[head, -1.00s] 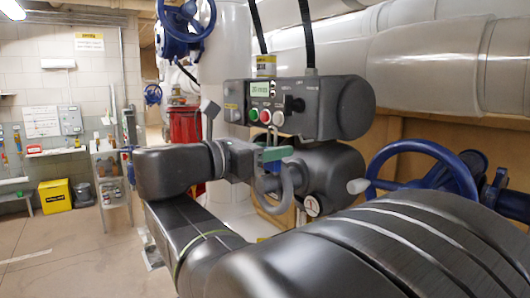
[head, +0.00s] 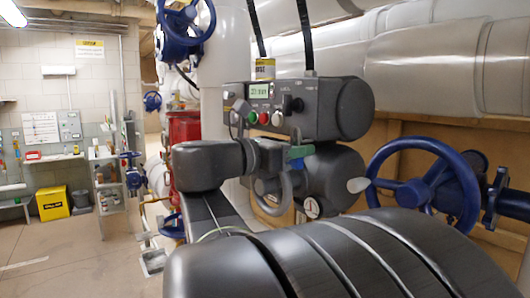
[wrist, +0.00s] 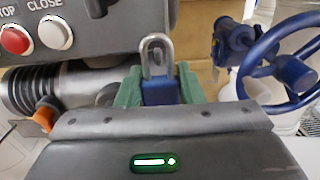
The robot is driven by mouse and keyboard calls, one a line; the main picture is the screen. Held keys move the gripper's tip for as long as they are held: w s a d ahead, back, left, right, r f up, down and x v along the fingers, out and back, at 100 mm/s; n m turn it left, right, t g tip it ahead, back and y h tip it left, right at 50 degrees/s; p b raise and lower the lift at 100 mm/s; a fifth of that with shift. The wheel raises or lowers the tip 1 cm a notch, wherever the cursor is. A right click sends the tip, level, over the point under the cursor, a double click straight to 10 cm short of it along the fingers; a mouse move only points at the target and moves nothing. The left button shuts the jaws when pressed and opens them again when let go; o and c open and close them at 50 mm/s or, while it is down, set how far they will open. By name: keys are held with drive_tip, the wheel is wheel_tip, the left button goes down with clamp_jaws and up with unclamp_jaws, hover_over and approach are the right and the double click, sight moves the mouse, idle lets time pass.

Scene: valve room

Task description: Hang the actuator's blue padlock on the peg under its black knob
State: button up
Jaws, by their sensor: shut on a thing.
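The blue padlock (wrist: 160,92) sits upright between the green fingertips of my gripper (wrist: 158,90) in the wrist view, its silver shackle pointing up. In the head view my gripper (head: 299,153) is just below the actuator's control box (head: 340,108), under the black knob (head: 292,104). The padlock is mostly hidden there by the gripper. In the wrist view the shackle stands to the right of the box's lower edge (wrist: 85,48). I cannot make out the peg clearly, nor whether the shackle touches it.
A blue handwheel (head: 424,188) stands right of the actuator and also shows in the wrist view (wrist: 285,65). Red and white buttons (wrist: 30,36) are close at upper left in the wrist view.

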drive_tip(key=shift+w+d+f+b, duration=0.35)
drive_tip(key=shift+w+d+f, duration=0.05)
drive_tip(key=shift+d+f, duration=0.2)
drive_tip(key=shift+w+d+f+b, duration=0.4)
drive_tip(key=shift+d+f, duration=0.1)
drive_tip(key=shift+d, duration=0.1)
drive_tip(key=o, duration=1)
drive_tip(key=shift+f, duration=0.1)
drive_tip(key=b+v, duration=0.1)
drive_tip(key=v, duration=1.3)
